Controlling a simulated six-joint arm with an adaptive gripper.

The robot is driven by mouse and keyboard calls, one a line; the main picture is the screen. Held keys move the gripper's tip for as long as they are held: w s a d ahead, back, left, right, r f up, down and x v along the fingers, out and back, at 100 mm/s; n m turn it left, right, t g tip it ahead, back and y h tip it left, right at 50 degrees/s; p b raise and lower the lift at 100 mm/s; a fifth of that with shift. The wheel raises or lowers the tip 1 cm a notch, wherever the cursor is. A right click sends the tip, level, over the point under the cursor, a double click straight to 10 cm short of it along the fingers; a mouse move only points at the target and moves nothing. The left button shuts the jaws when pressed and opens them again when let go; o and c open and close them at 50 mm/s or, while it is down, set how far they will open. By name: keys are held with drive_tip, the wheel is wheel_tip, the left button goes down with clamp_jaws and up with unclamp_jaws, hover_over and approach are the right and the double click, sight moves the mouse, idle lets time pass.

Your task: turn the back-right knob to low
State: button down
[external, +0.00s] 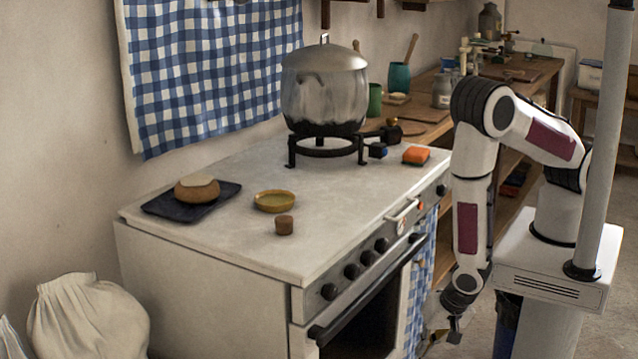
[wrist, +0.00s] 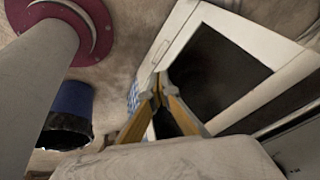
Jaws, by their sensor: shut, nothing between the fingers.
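Several dark round knobs sit in a row on the stove's front panel, one of them the left-end knob (external: 329,292). Another knob (external: 441,190) sits at the panel's far right end. I cannot tell which is the back-right knob, and their pointer marks are too small to read. My gripper (external: 447,336) hangs low in front of the stove, below the panel and apart from the knobs. In the wrist view my gripper (wrist: 160,84) has its fingertips together with nothing between them, and no knob shows there.
The oven door (wrist: 215,70) fills much of the wrist view. A blue bin (wrist: 70,110) stands on the floor. A pot (external: 325,95) stands on a burner stand (external: 327,153).

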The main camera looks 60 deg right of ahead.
drive_tip(key=w+d+m+t+h, duration=0.2)
drive_tip(key=w+d+m+t, duration=0.2)
drive_tip(key=d, duration=0.2)
drive_tip(key=m+t+h, duration=0.5)
drive_tip(key=m+t, duration=0.3)
drive_tip(key=m, duration=0.2)
approach(382, 246)
drive_tip(key=d, duration=0.2)
drive_tip(key=shift+s+r, duration=0.15)
drive_tip(key=shift+r, duration=0.35)
drive_tip(key=shift+w, duration=3.5)
drive_tip(key=shift+d+f, duration=0.2)
